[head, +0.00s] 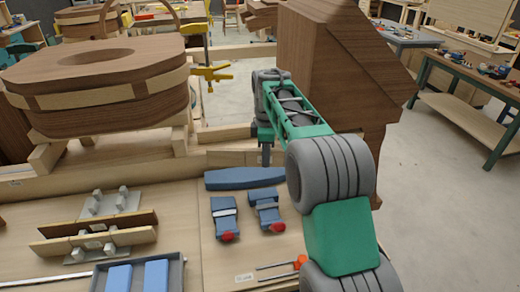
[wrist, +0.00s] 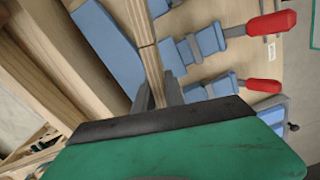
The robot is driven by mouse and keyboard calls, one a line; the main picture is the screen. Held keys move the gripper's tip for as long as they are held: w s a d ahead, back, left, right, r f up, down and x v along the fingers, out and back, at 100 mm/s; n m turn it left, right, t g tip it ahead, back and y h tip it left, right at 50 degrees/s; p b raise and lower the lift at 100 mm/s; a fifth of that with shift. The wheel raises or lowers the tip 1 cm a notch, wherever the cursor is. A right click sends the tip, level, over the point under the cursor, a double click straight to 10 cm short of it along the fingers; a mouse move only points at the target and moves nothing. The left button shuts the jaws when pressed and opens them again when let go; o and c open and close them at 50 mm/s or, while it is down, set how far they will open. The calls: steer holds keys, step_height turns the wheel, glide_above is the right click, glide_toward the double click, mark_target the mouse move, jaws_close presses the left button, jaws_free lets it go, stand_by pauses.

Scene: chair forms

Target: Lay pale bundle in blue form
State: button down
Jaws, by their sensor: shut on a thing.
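My gripper (head: 266,152) is shut on the pale bundle (head: 230,158), a straight light wood strip. In the wrist view the bundle (wrist: 151,62) runs up from between the two grey fingers (wrist: 159,94). The blue form (head: 245,178) is a long blue block with a curved edge on the bench, just in front of the bundle in the head view. In the wrist view the form (wrist: 104,45) lies left of the bundle. The bundle seems to be above the bench; I cannot tell whether it touches the form. The far end of the bundle is out of the wrist view.
Two blue clamps with red tips (head: 223,215) (head: 267,210) lie in front of the form. At left are darker strips on a grey holder (head: 97,235) and a blue-grey tray (head: 140,276). A big wooden seat form (head: 95,85) and a tall brown block (head: 335,70) stand behind.

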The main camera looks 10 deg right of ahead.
steer(key=w+n, duration=0.1)
steer(key=a+n, duration=0.1)
steer(key=shift+w+a+f+n, duration=0.2)
steer(key=shift+w+n, duration=0.1)
steer(key=shift+w, duration=0.1)
steer(key=shift+f, duration=0.15)
steer(key=b, duration=0.6)
glide_toward(261, 184)
steer(key=s+f, duration=0.1)
steer(key=s, duration=0.1)
steer(key=shift+a+f+b, duration=0.2)
steer(key=shift+f+b, duration=0.4)
steer(key=shift+f, duration=0.95)
steer(key=shift+a+f+b, duration=0.15)
steer(key=shift+f+b, duration=0.45)
steer(key=shift+f, duration=0.9)
steer(key=shift+f, duration=0.35)
